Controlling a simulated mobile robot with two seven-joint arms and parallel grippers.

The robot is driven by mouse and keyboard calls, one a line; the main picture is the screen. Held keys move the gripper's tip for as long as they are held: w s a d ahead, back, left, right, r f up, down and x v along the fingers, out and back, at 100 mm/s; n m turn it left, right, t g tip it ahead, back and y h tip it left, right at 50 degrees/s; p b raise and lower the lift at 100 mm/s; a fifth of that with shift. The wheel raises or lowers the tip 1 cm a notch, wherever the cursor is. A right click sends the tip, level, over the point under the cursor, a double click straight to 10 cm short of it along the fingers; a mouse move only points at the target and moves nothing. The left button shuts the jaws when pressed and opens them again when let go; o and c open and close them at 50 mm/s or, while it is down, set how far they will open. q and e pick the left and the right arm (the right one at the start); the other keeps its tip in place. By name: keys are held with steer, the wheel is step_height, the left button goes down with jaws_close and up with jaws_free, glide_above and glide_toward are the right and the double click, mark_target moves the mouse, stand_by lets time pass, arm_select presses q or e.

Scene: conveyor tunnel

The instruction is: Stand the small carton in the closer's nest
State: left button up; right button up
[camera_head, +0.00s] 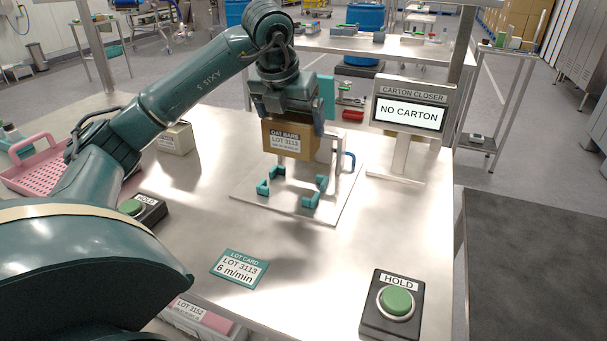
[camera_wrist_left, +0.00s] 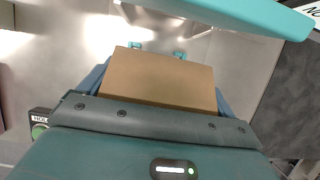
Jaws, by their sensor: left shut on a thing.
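A small brown carton (camera_head: 288,139) labelled OAT BARS LOT 3113 is held in my left gripper (camera_head: 290,125). The gripper is shut on it from above. The carton hangs upright above the closer's nest, apart from it in the head view. The nest is a set of teal corner brackets (camera_head: 311,199) on a pale base plate (camera_head: 290,206). In the left wrist view the carton's top (camera_wrist_left: 160,78) fills the space between the fingers, and parts of the teal brackets (camera_wrist_left: 180,54) show beyond it. My right gripper is not in view.
The carton closer's screen (camera_head: 408,113) reads NO CARTON. A lot card (camera_head: 239,268) and a HOLD button (camera_head: 396,301) lie in front; another HOLD button (camera_head: 134,208) is at left. A pink basket (camera_head: 40,170) and another carton (camera_head: 175,138) stand left. The table between card and nest is clear.

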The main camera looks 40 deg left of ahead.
mark_target(285, 137)
arm_select(q)
step_height(285, 137, down, 10)
steer(key=shift+r+b, duration=0.1)
steer(key=shift+b, duration=0.4)
steer(key=o, duration=1.1)
steer(key=p+v, duration=0.1)
steer(key=v, duration=1.1)
